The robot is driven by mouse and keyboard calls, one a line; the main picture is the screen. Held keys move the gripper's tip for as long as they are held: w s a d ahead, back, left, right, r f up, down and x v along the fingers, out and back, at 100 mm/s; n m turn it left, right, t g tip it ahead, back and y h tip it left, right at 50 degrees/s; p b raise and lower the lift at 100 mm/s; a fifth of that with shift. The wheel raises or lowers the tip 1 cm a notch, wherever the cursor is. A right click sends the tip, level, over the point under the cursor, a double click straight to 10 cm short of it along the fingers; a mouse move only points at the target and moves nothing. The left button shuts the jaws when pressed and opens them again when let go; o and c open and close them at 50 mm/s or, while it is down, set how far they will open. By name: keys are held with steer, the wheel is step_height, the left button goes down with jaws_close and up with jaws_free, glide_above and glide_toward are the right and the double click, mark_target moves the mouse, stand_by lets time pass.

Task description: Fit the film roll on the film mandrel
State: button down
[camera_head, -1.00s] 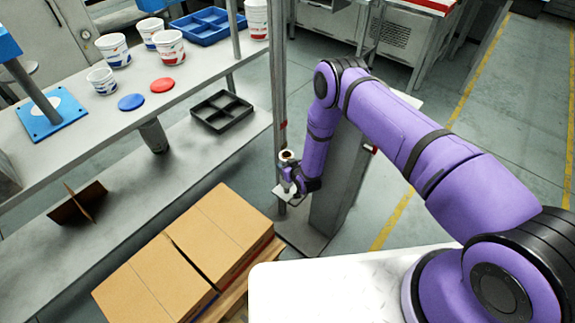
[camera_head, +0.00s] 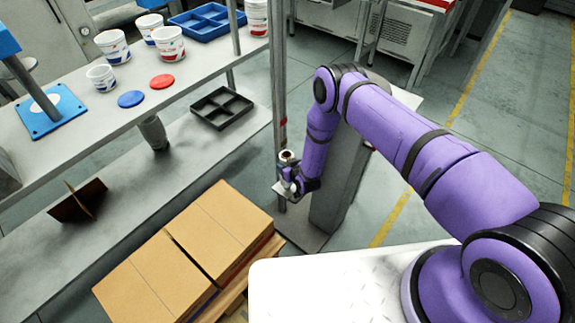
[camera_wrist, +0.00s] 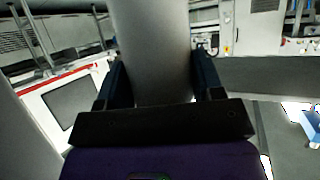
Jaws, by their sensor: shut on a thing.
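The film roll (camera_head: 285,165) is a small pale cylinder with a brown core showing at its top. It stands upright in the head view. My gripper (camera_head: 292,183) is shut on it. In the wrist view, the roll is a large grey cylinder (camera_wrist: 153,45) between the two dark fingers of my gripper (camera_wrist: 158,80). The roll is just above or at a small light plate (camera_head: 279,190) beside the grey post. The film mandrel cannot be made out; the roll and gripper cover that spot, so I cannot tell whether the roll is around it.
A tall thin post (camera_head: 279,80) rises right beside the roll, and a broad grey column (camera_head: 340,190) stands behind my forearm. Cardboard boxes (camera_head: 215,235) lie on a pallet in front. A bench with tubs (camera_head: 170,43), lids and a black tray (camera_head: 222,107) is at left.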

steer(key=shift+f, duration=2)
steer(key=shift+c, duration=0.8)
jaws_free()
steer(key=v, duration=1)
steer(key=shift+s+r, duration=0.2)
steer(key=shift+s, duration=0.15)
steer(key=shift+d, duration=0.1)
